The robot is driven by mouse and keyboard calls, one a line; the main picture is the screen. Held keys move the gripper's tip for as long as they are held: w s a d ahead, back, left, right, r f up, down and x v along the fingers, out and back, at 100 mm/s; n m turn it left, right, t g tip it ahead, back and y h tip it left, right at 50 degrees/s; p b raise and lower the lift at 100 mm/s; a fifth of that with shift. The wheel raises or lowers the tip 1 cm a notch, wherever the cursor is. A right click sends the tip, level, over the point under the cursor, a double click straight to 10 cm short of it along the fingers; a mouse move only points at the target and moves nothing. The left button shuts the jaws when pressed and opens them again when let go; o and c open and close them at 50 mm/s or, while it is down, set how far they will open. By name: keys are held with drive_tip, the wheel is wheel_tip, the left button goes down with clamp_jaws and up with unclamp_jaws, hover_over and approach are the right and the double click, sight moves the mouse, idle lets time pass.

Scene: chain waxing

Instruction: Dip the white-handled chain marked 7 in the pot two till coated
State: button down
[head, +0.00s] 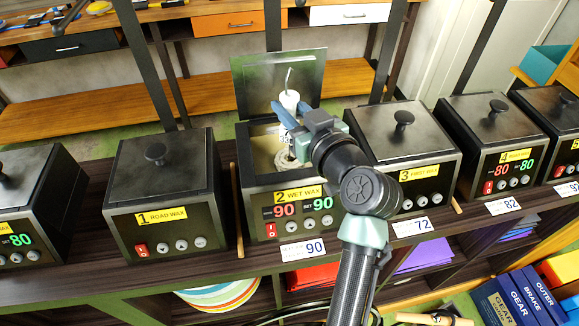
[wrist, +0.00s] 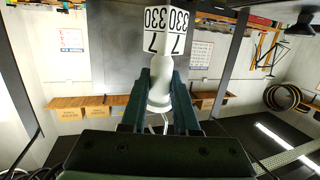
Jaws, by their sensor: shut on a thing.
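The wax pot marked 2 WET WAX (head: 257,207) has its lid (head: 302,82) tipped up at the back. Its red and green displays both read 90. My gripper (head: 289,115) is over the open pot, shut on the white handle (head: 290,99). In the wrist view, the white handle (wrist: 160,85) sits between the fingers of my gripper (wrist: 160,95), with a white tag (wrist: 165,32) marked 330 and 7. Below the gripper, a pale coiled shape, seemingly the chain (head: 286,160), is inside the pot's opening, partly hidden by my gripper and arm.
Closed pots flank pot two: pot 1, road wax (head: 158,185), on the left and pot 3, first wax (head: 405,150), close on the right. More pots stand further out on both sides. A wooden stick (head: 237,205) lies between pots one and two.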

drive_tip(key=shift+r+p, duration=2.35)
drive_tip(key=shift+r, duration=1.75)
